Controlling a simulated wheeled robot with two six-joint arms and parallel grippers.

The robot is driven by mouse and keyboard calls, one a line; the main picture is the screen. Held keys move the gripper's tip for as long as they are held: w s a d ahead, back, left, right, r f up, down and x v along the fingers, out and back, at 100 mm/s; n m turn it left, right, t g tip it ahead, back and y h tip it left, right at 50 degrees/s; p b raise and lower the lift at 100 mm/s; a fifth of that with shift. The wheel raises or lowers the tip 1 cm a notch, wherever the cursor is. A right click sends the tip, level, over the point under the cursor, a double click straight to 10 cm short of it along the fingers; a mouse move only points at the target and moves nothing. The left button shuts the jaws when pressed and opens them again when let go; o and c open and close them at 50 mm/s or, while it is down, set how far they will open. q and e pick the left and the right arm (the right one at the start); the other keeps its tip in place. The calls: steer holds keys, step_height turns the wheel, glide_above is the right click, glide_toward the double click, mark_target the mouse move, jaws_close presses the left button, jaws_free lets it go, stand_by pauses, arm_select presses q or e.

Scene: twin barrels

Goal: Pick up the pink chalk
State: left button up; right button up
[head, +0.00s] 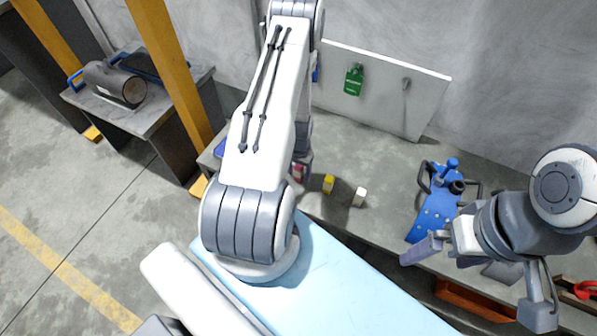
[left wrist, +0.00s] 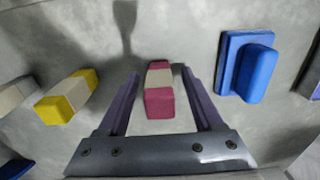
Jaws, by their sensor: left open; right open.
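The pink chalk (left wrist: 160,104) is a short pink block with a pale band around its middle. In the left wrist view it lies on the grey surface between the spread fingers of my left gripper (left wrist: 160,76). Gaps show on both sides of it, so the open gripper does not hold it. In the head view only part of the pink chalk (head: 298,173) shows beside my left arm, which hides most of that gripper. My right gripper (head: 458,257) is open and empty over the workbench at the right.
A yellow chalk (left wrist: 67,98) and a white chalk (left wrist: 14,95) lie left of the pink one; a blue eraser-like block (left wrist: 248,66) lies right. On the workbench (head: 385,163), a blue tool (head: 436,205) stands near my right gripper. A whiteboard (head: 385,90) leans at the back wall.

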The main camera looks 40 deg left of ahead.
arm_select(q)
jaws_close()
steer(key=shift+r, duration=0.1)
